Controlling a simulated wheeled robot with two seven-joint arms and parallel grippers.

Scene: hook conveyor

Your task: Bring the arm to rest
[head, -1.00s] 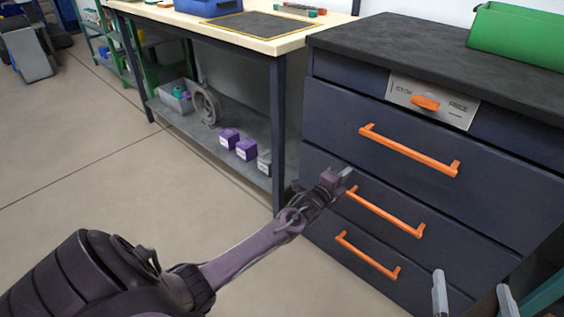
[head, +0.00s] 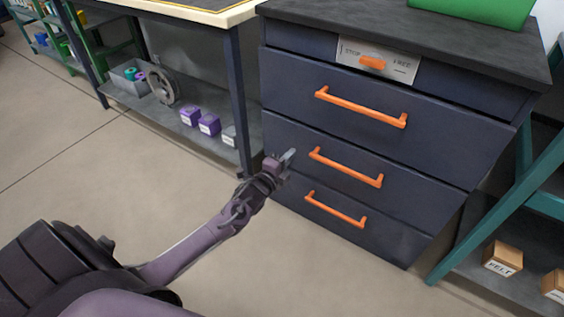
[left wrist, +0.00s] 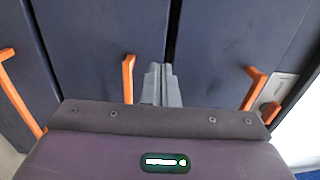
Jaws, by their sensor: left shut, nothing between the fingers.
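My left gripper (head: 288,158) is shut and empty in the head view, at the end of my purple arm that comes in from the left. It is in front of the dark blue drawer cabinet (head: 385,145), just left of the middle orange handle (head: 345,167), and no contact with the handle can be made out. In the left wrist view the grey fingers (left wrist: 161,84) are together, with the cabinet's drawer fronts behind them and orange handles on both sides. My right gripper is not in view.
A workbench (head: 235,20) with a lower shelf stands left of the cabinet; the shelf holds purple boxes (head: 209,124), a grey bin and a wheel-like ring (head: 161,86). A teal rack (head: 490,205) with labelled boxes (head: 503,258) stands at right. The floor before the cabinet is clear.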

